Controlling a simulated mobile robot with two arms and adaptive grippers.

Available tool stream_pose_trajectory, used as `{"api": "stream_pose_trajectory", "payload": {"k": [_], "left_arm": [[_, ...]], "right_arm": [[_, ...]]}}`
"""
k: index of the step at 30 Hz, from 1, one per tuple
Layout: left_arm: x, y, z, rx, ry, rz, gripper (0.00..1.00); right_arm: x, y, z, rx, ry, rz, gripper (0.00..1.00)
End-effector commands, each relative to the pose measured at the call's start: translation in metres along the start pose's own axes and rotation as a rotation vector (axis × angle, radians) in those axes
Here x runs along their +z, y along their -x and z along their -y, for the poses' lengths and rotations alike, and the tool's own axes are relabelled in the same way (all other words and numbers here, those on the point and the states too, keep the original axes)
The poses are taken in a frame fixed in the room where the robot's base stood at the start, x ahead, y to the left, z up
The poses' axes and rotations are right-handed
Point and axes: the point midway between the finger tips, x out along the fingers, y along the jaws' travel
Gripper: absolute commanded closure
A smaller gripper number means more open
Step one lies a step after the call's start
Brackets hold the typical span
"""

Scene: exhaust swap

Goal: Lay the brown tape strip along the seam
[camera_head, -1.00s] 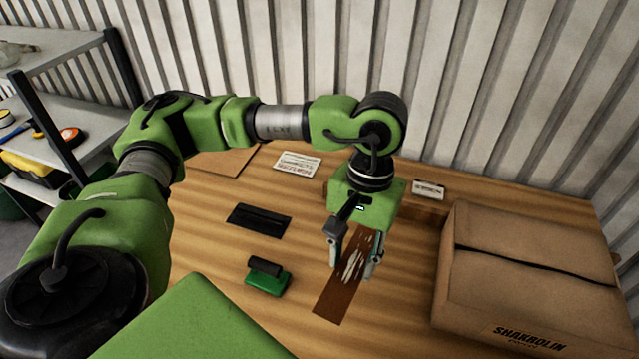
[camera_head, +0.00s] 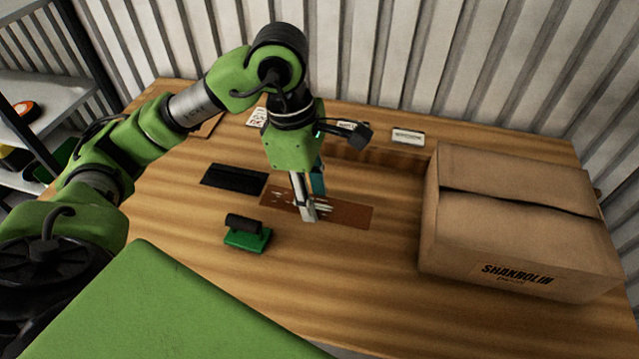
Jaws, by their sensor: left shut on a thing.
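The brown tape strip (camera_head: 352,213) shows in the head view near the middle of the table, its long side running left to right. My left gripper (camera_head: 314,205) points down over the strip's middle and is shut on it. I cannot tell how far the strip is above the table. The cardboard box (camera_head: 515,225) stands to the right, closed, with a dark seam (camera_head: 520,202) running left to right across its top. The strip is apart from the box. My right gripper is not in view.
A green tool with a black handle (camera_head: 246,233) and a flat black piece (camera_head: 234,179) lie left of the strip. Small labelled cards (camera_head: 408,137) lie at the back. The wooden table (camera_head: 330,290) is clear in front. A corrugated wall stands behind.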

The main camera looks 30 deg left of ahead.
Motion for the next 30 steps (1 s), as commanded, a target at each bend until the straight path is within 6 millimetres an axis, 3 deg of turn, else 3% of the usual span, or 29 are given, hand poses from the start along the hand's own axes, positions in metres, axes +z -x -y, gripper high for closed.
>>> {"api": "stream_pose_trajectory", "payload": {"k": [5, 13, 18, 30], "left_arm": [[-0.009, -0.007, -0.022, -0.001, 0.028, -0.002, 0.83], [-0.029, -0.032, -0.085, -0.002, 0.025, 0.0, 0.83], [-0.041, -0.064, -0.112, -0.003, 0.022, 0.0, 0.83], [-0.052, -0.095, -0.135, 0.0, 0.018, 0.0, 0.83]], "right_arm": [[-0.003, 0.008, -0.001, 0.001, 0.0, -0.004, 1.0], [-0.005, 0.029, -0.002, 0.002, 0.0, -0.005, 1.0], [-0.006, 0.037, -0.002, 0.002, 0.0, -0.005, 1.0], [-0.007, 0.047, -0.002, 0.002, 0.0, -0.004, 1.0]]}}
